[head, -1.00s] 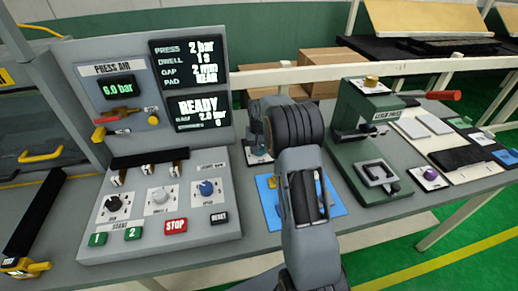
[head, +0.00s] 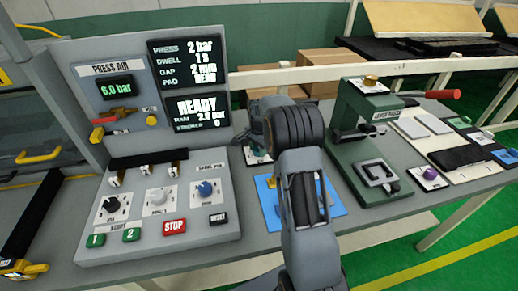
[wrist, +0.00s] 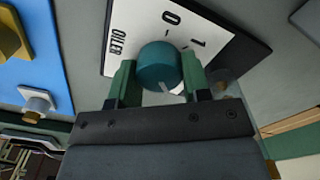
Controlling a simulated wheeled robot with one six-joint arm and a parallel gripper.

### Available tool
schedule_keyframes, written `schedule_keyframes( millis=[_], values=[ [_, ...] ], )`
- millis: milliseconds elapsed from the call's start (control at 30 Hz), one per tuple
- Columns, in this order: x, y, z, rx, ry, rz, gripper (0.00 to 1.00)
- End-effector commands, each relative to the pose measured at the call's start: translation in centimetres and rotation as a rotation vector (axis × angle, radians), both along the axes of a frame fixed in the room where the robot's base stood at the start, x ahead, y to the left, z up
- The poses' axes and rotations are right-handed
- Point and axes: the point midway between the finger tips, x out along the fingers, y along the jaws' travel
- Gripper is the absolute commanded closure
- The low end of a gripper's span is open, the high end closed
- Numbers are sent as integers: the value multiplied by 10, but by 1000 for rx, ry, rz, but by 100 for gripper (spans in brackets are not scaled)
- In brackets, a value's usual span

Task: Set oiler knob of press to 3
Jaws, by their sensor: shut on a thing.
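In the wrist view the round teal oiler knob (wrist: 158,64) sits on a white plate (wrist: 141,20) marked OILER, with 0 and 1 visible. The rest of the scale is hidden by the knob and my gripper. My gripper (wrist: 157,72) has its green fingers on either side of the knob and is shut on it. A short pale pointer mark on the knob faces down toward the gripper body, away from the 0 and slightly to the right. In the head view my arm covers most of the knob area, beside the control console.
The console (head: 140,240) with knobs, buttons and displays stands left of my arm. The green lever press (head: 350,125) stands to the right. A blue mat (head: 333,207) lies below my arm. A pale-knobbed fitting (wrist: 38,102) is at left in the wrist view.

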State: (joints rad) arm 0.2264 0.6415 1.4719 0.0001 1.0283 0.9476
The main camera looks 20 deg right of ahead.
Motion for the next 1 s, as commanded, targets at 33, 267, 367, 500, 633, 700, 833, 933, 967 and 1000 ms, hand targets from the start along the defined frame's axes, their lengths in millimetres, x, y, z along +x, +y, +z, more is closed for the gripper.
schedule_keyframes(
  millis=[33,267,367,500,633,700,833,933,967,1000],
  values=[
    [0,0,0,-1,1,-18,80],
    [0,0,0,-1,0,-78,80],
    [0,0,0,-1,0,-90,80],
    [0,0,0,-1,0,-96,80],
    [0,0,0,-1,0,-96,80],
    [0,0,0,-1,0,-96,80],
    [0,0,0,-1,0,-95,52],
    [0,0,0,-1,0,-95,43],
    [0,0,0,-1,0,-95,40],
    [0,0,0,-1,0,-95,36]
  ],
)
